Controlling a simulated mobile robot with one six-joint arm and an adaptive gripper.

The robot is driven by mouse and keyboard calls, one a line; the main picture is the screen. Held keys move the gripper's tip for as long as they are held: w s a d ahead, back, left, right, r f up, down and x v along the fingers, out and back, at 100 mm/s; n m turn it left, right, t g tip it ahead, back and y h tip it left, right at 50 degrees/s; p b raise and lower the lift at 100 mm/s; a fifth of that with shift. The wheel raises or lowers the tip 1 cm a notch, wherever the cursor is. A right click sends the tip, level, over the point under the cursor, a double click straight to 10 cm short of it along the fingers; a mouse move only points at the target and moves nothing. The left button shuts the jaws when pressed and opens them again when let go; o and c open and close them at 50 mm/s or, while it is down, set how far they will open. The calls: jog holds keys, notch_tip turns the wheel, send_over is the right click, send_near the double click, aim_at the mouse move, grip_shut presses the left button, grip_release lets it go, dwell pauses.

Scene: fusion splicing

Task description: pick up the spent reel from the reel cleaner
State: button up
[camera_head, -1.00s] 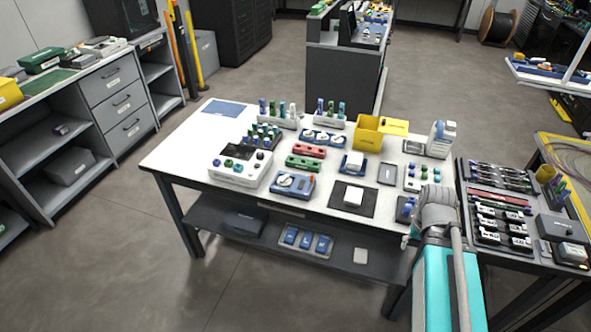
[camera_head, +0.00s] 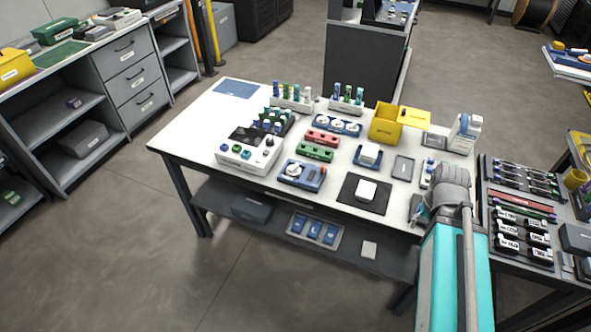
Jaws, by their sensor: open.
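The reel cleaner appears to be the blue device (camera_head: 315,178) near the front middle of the white table. A round white reel (camera_head: 293,169) sits on its left part, and I take this for the spent reel. It looks seated in the device, and nothing touches it. My arm rises at the lower right, in front of the table's right end. The wrist is folded there, and I cannot make out the gripper's fingers, which seem hidden behind the arm. The arm is well to the right of the reel cleaner.
A white station with knobs (camera_head: 246,156) stands left of the cleaner, and green (camera_head: 314,152) and red (camera_head: 323,137) blocks behind it. A dark mat (camera_head: 350,201) with a white box lies to its right. A blue tray (camera_head: 351,128) holds white reels. A yellow bin (camera_head: 384,125) stands behind.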

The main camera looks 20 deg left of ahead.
jog(key=shift+a, duration=0.1)
